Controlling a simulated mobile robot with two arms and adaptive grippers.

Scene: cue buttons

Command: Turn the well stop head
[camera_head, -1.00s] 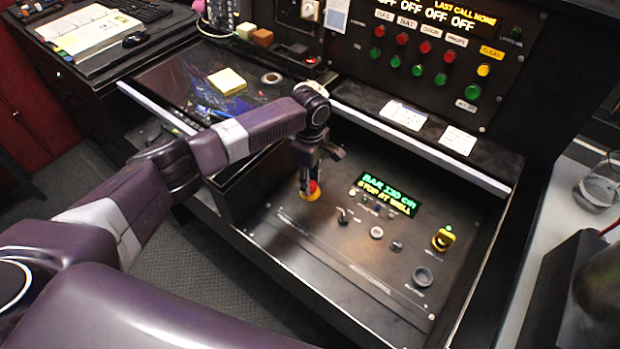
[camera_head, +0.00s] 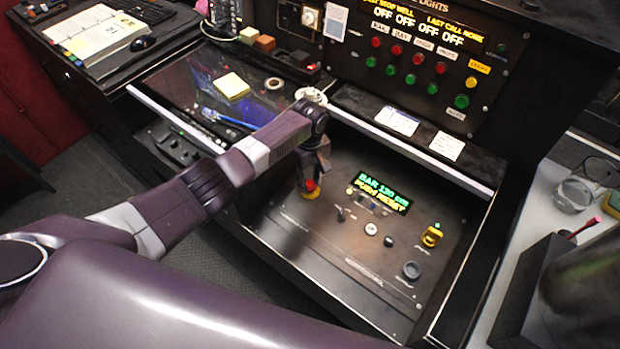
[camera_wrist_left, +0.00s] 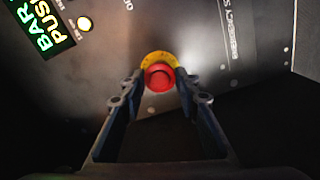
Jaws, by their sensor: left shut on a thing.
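The red stop head (camera_wrist_left: 159,78) sits on a round yellow base (camera_wrist_left: 158,56) on the dark sloping panel (camera_head: 345,255). In the head view the red head (camera_head: 312,185) shows at the panel's left side, partly hidden by my gripper. My left gripper (camera_head: 310,178) reaches down over it and is shut on it; the wrist view shows one finger on each side of the red head. The panel's display (camera_head: 384,192) reads "BAR 130 cm" and "PUSH RESET". My right gripper is not in view.
Small knobs and buttons, a yellow switch (camera_head: 431,236) and a dark round button (camera_head: 411,271) lie to the right on the panel. An upright panel (camera_head: 400,70) with red and green buttons stands behind. A glass (camera_head: 574,194) stands at right.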

